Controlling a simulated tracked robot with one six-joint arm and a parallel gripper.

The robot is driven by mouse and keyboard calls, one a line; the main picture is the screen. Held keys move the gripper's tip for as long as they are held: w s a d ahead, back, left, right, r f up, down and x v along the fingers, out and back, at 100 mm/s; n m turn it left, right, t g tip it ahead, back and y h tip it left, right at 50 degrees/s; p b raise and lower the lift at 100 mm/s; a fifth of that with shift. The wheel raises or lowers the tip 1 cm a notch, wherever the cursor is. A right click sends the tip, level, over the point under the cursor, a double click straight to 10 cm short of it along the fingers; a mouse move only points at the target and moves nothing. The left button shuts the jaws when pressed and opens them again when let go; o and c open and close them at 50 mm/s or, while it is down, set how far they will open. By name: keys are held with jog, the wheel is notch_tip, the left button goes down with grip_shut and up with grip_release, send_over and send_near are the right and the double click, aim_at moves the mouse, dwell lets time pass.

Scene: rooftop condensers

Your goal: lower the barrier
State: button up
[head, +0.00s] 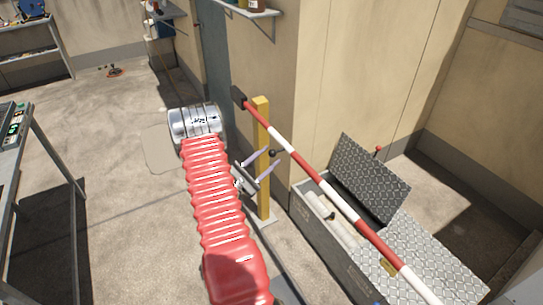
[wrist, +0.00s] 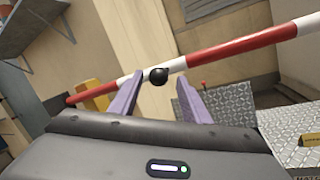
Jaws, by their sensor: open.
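The barrier is a red and white striped pole (head: 335,197) with a dark block at its upper left end, by a yellow post (head: 263,180). In the head view the pole runs from the post toward the lower right, past a metal chest. A black ball knob (head: 273,153) sits on the pole near the post. My gripper (head: 262,161) is open, its two pale purple fingers pointing at the pole beside the knob. In the wrist view the black knob (wrist: 158,76) shows between the fingertips, with the pole (wrist: 228,52) just behind it. I cannot tell whether the fingers touch it.
A grey chest (head: 330,240) with a raised tread-plate lid (head: 370,180) stands under the pole, with pale rolls inside. A beige wall (head: 340,80) is close behind. A bench (head: 30,170) with a device stands at the left. The floor between is mostly clear.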

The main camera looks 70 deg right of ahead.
jog(key=v, duration=1.1)
jog(key=shift+a+f, duration=0.1)
jog(key=shift+a, duration=0.05)
dwell(0.3)
